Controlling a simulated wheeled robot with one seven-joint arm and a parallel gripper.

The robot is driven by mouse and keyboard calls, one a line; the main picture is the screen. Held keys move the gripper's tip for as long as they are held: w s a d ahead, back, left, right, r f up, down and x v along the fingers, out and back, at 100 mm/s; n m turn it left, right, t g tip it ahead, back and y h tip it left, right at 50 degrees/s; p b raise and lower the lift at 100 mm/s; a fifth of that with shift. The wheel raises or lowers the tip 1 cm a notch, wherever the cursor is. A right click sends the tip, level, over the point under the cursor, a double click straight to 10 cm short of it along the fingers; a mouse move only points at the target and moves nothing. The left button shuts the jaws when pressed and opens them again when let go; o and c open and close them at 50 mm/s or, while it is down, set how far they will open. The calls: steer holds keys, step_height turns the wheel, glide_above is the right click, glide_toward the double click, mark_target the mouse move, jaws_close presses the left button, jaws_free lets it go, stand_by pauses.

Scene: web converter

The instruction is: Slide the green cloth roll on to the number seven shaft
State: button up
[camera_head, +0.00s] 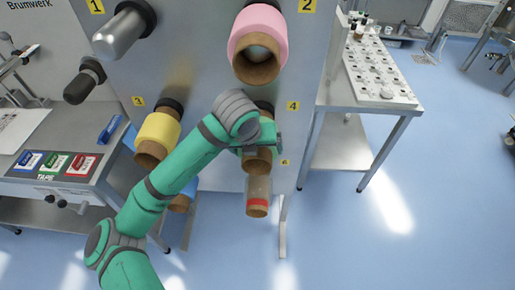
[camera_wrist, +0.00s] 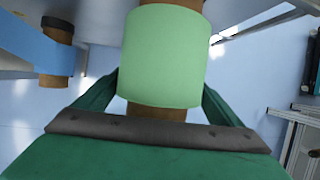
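The green cloth roll (camera_wrist: 163,55) fills the middle of the wrist view, wound on a brown core that sticks out at both ends. My gripper (camera_head: 262,143) is at this roll, by the shaft under label 4. In the head view my gripper hides most of the roll, and its brown core end (camera_head: 257,162) shows below. In the wrist view one finger lies on each side of the roll with no clear gap. The roll hides the fingertips, so I cannot tell if they grip. I cannot make out a number seven label.
A pink roll (camera_head: 258,38) is above and a yellow roll (camera_head: 160,133) to the left. A clear roll with a red band (camera_head: 257,190) hangs just below, and a blue roll (camera_wrist: 35,48) is at left in the wrist view. A metal side table (camera_head: 340,92) stands right; open floor lies beyond.

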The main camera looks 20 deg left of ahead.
mark_target(259, 166)
steer(key=c, duration=0.8)
steer(key=shift+r, duration=0.1)
steer(key=shift+c, duration=0.2)
steer(key=shift+r, duration=0.2)
steer(key=shift+s, duration=0.1)
steer(key=shift+s+d, duration=0.25)
steer(key=shift+s, duration=0.5)
steer(key=shift+s+d, duration=0.2)
steer(key=shift+s, duration=0.6)
steer(key=shift+s+d, duration=0.25)
steer(key=shift+s, duration=0.5)
steer(key=shift+s+d, duration=0.25)
steer(key=shift+s, duration=0.55)
steer(key=shift+s+d, duration=0.2)
steer(key=shift+s, duration=0.6)
steer(key=shift+s+d, duration=0.25)
steer(key=shift+s, duration=0.55)
